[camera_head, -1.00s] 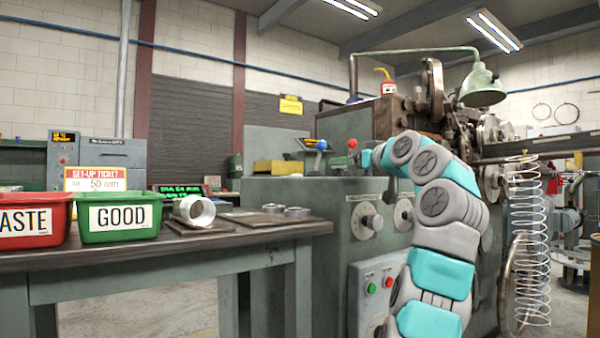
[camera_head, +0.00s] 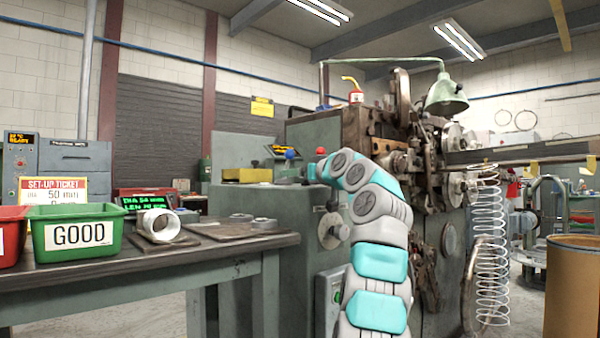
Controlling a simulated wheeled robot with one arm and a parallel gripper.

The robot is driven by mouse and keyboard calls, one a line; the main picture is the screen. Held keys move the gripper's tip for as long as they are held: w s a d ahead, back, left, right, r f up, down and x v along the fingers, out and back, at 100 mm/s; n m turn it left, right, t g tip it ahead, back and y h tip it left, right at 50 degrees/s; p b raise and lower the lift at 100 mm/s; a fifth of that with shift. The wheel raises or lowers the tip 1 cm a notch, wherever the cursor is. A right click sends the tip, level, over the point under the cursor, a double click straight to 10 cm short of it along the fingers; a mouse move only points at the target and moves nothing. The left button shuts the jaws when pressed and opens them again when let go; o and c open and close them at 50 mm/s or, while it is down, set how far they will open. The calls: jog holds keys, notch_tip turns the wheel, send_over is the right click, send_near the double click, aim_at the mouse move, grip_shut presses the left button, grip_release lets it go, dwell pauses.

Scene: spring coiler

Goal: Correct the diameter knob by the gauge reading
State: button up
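The coiler's green-grey cabinet (camera_head: 300,215) stands in the middle with a round dial knob (camera_head: 333,232) on its front. Its label is unreadable, and a second knob beside it is hidden by my arm. The gauge display (camera_head: 147,203) behind the bench shows green DIA and LEN lines; DIA looks like 54 mm, but the digits are small. The set-up ticket (camera_head: 53,190) reads 50 mm. My arm rises in front of the cabinet, its wrist bent left above the knobs near the red-balled lever (camera_head: 321,151).
A bench (camera_head: 130,262) at left carries a green GOOD bin (camera_head: 78,232), a red bin (camera_head: 12,240), a metal cylinder (camera_head: 158,225) and rings. A green button (camera_head: 338,296) sits low on the cabinet. A hanging spring (camera_head: 489,240) and brown drum (camera_head: 573,290) stand at right.

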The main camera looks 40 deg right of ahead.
jog(key=shift+c, duration=0.3)
grip_shut()
dwell(0.3)
